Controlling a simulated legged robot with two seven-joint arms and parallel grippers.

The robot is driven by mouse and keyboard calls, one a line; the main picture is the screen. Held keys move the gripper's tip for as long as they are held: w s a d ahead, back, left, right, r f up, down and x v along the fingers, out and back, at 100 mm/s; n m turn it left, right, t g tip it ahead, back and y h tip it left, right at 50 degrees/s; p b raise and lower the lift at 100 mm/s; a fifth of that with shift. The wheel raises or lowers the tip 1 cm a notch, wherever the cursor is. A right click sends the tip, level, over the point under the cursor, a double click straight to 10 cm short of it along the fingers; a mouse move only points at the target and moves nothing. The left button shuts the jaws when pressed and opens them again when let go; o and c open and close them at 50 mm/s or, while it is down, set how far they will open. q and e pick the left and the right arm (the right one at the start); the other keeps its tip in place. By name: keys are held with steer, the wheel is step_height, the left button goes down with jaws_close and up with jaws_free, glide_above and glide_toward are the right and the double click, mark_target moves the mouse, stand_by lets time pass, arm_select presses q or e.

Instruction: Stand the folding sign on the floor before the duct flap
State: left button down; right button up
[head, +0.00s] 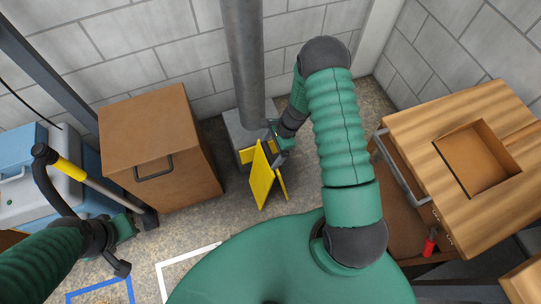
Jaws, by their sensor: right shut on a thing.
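The yellow folding sign (261,182) is upright with its two panels spread in an A shape, near the middle of the head view. My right gripper (277,142) is shut on the sign near its top edge. I cannot tell whether the sign's feet touch the floor. Just behind the sign is a grey duct box (240,121) at the foot of a vertical pipe. A yellow part on its front, seemingly the duct flap (246,155), is partly hidden by the sign. My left gripper (128,232) is at the lower left, away from the sign; its jaws are unclear.
A brown cabinet (152,125) with a dark handle stands left of the duct. A blue-grey machine (62,190) with a yellow-gripped bar is at the far left. A wooden-topped unit (455,130) with an open drawer is at right. White and blue floor outlines lie at lower left.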

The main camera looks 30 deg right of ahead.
step_height(320, 180, down, 4)
steer(key=shift+r+b, duration=0.25)
steer(key=shift+b, duration=0.45)
steer(key=shift+r, duration=0.1)
steer(key=o, duration=1.8)
steer(key=p+v, duration=0.4)
steer(key=v, duration=0.8)
steer(key=s+a+r+n+h, duration=0.2)
steer(key=s+a+r+n, duration=0.2)
steer(key=r+n, duration=0.5)
steer(key=s+a+r+n+t+h, duration=0.1)
steer(key=s+a+r+n, duration=0.3)
steer(key=a+r+n, duration=0.5)
steer(key=r+n+h, duration=0.1)
steer(key=n, duration=0.1)
steer(key=shift+s+n+t, duration=0.25)
steer(key=shift+n+t, duration=0.05)
steer(key=shift+n, duration=0.1)
steer(key=shift+w+d+f, duration=0.1)
steer(key=shift+d+f, duration=0.1)
steer(key=shift+d, duration=0.1)
